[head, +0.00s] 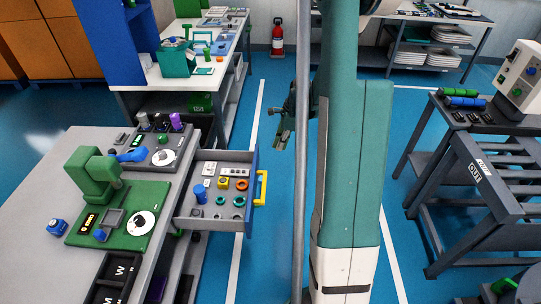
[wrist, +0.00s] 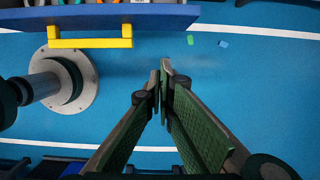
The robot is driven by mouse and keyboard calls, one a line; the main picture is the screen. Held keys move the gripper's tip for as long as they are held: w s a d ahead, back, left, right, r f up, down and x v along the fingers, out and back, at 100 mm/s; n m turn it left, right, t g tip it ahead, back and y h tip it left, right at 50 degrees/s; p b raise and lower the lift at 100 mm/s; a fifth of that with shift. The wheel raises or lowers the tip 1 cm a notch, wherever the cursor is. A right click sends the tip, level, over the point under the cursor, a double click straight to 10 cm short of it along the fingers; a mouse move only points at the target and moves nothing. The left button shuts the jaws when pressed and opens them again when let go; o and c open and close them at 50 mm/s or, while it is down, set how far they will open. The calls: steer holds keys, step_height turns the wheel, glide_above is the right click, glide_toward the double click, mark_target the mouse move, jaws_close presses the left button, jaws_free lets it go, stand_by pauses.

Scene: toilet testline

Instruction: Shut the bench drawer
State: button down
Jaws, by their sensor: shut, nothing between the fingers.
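The bench drawer (head: 190,222) is pulled out from the bench on the left in the head view. Its blue front (head: 252,190) has a yellow handle (head: 263,188) facing right. The blue front (wrist: 100,17) and the yellow handle (wrist: 92,40) also show at the upper left of the wrist view. My gripper (head: 281,136) is to the right of the drawer and apart from it in the head view. In the wrist view my gripper (wrist: 161,72) has its fingertips together, with nothing between them, to the lower right of the handle.
The drawer holds several small coloured parts. The bench top (head: 50,170) carries a green press (head: 95,178) and a black tray (head: 115,278). A dark grey rack (head: 490,190) stands at the right.

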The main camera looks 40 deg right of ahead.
steer(key=w+a+f+b, duration=0.1)
steer(key=w+a+f, duration=0.1)
steer(key=f, duration=0.2)
steer(key=w+a+f+b, duration=0.2)
steer(key=f, duration=0.3)
steer(key=shift+w+a+f, duration=0.25)
steer(key=shift+f, duration=0.05)
steer(key=shift+a, duration=0.1)
stand_by(0.5)
